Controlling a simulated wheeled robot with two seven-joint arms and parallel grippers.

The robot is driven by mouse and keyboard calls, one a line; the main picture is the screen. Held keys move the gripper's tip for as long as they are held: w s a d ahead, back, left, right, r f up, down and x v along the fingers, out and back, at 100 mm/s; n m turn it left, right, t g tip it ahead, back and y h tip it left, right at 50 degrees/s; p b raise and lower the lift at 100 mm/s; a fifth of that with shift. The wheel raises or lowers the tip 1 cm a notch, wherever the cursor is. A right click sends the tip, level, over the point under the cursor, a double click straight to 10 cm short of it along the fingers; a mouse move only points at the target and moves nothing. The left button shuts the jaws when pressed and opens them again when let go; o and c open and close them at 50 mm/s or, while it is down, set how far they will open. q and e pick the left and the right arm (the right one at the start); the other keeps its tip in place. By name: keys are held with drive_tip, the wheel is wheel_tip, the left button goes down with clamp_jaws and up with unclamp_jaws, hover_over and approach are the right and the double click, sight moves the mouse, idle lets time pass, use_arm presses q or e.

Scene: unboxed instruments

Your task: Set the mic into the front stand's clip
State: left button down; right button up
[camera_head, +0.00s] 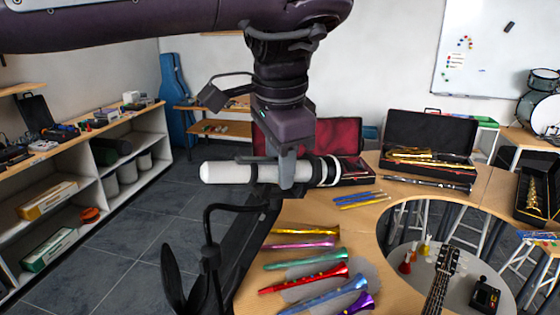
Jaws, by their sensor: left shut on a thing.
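My left gripper (287,177) reaches down from the top and is shut on the mic (226,172). The mic is a pale, thick cylinder held roughly level, with its plain end to the left and dark and light bands at its right end. Below it stand dark curved parts (210,258), apparently of a stand; I cannot make out a clip there or tell whether the mic touches them. My right gripper is not in view.
A wooden table (400,215) holds several coloured horns (318,277), pens and open instrument cases (428,140). A guitar neck (440,280) rises at the lower right. Shelves (120,182) line the left wall, with clear grey floor (135,250) beside them.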

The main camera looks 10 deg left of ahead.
use_arm(q)
drive_tip(key=shift+f, duration=0.4)
drive_tip(key=c, duration=1)
unclamp_jaws()
drive_tip(key=v, duration=0.7)
drive_tip(key=shift+r, duration=0.45)
